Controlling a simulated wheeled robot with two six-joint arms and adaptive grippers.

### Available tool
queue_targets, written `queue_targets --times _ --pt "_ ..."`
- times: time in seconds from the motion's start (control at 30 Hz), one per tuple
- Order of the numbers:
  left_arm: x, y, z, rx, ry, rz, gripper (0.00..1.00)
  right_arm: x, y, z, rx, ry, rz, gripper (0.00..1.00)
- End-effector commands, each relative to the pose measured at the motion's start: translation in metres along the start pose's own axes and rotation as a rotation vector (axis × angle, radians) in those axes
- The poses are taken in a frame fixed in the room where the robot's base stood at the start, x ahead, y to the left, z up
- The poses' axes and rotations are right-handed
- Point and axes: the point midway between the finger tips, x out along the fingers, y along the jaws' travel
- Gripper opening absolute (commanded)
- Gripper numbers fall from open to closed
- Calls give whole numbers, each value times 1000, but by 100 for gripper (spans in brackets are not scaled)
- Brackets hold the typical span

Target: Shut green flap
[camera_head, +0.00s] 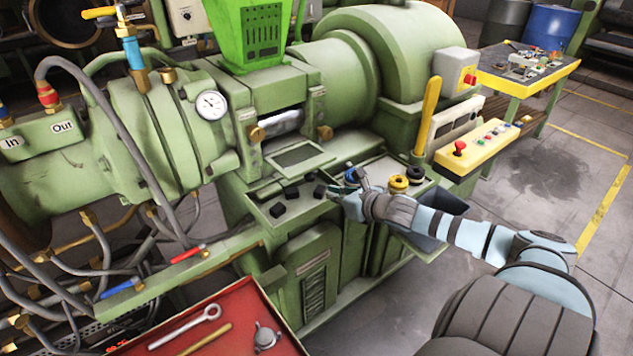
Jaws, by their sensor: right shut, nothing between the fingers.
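The green extruder (345,80) fills the middle of the view. In its front is an opening with a silver cylinder (283,122) inside. A green flap (297,157) with a dark inset panel lies folded down and outward below this opening, so it appears open. My right gripper (350,177) comes in from the right and is shut with nothing in it. It is over the control ledge, to the right of and a little below the flap, apart from it. My left gripper is not in view.
Black knobs (291,193) stand on the ledge below the flap, and yellow and black round parts (398,184) lie right of my gripper. A yellow lever (428,115) stands upright farther right. A red tool tray (225,322) is at the front, with open floor at right.

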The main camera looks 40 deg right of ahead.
Motion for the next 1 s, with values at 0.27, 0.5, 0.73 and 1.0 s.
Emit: queue_targets --times 0.27,0.5,0.73,1.0 --pt "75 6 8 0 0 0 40 42 0 -12 9 -5 -2 0" --pt "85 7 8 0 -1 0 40 78 -1 -5 9 -1 -3 0" --pt "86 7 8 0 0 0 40 88 1 -4 3 2 1 0" --pt "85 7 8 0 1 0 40 87 0 -3 3 3 -1 0"
